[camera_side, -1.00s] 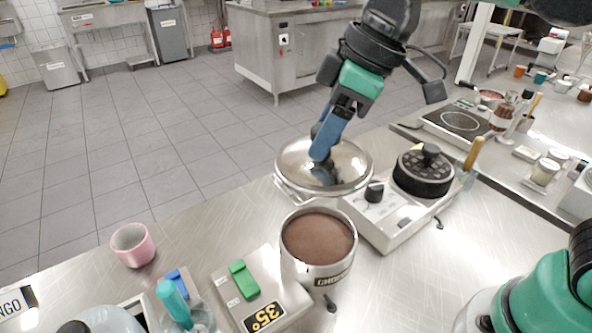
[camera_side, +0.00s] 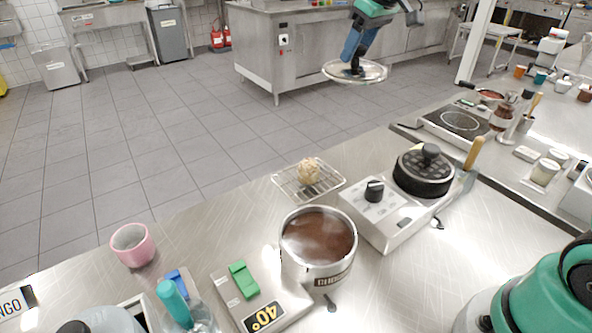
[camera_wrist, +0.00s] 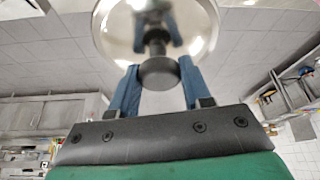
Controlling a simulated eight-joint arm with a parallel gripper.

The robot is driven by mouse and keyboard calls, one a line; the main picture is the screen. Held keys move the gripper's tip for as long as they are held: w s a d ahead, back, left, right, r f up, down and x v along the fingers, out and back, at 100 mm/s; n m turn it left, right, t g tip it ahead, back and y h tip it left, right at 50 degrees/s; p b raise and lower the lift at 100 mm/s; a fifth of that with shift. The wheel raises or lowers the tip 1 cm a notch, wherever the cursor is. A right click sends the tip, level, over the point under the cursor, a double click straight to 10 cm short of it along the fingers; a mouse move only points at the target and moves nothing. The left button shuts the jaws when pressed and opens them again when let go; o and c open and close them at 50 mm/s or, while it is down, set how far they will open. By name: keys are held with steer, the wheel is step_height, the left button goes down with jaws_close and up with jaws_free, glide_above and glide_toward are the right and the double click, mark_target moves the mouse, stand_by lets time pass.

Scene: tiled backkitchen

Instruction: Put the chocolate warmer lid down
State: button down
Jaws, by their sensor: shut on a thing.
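The chocolate warmer lid (camera_side: 341,70) is a round shiny metal disc with a dark knob, held in the air beyond the counter's far edge, above the floor in the side view. My gripper (camera_side: 354,66) is shut on its knob. In the wrist view the lid (camera_wrist: 112,22) fills the top middle, and its black knob (camera_wrist: 160,74) sits between the blue fingers of my gripper (camera_wrist: 157,88). The chocolate warmer (camera_side: 318,274) is a steel pot, open on top, with glossy brown chocolate (camera_side: 318,236) inside. Its controller (camera_side: 240,305) shows 40°.
A wire rack (camera_side: 292,190) with a round pale ball (camera_side: 308,171) lies behind the warmer. A white cooker unit (camera_side: 385,222) with a black lidded pan (camera_side: 424,176) stands to the right. A pink cup (camera_side: 133,246) stands left. Bare counter (camera_side: 205,235) lies between cup and rack.

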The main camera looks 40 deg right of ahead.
steer(key=w+d+f+m, duration=0.2)
steer(key=d+f, duration=0.1)
steer(key=d, duration=0.5)
steer(key=shift+h, duration=0.4)
steer(key=f, duration=1.5)
steer(key=shift+s+a, duration=0.2)
steer(key=shift+s, duration=0.05)
steer(key=shift+f, duration=2.2)
steer(key=shift+f, duration=0.15)
steer(key=shift+c, duration=2)
jaws_free()
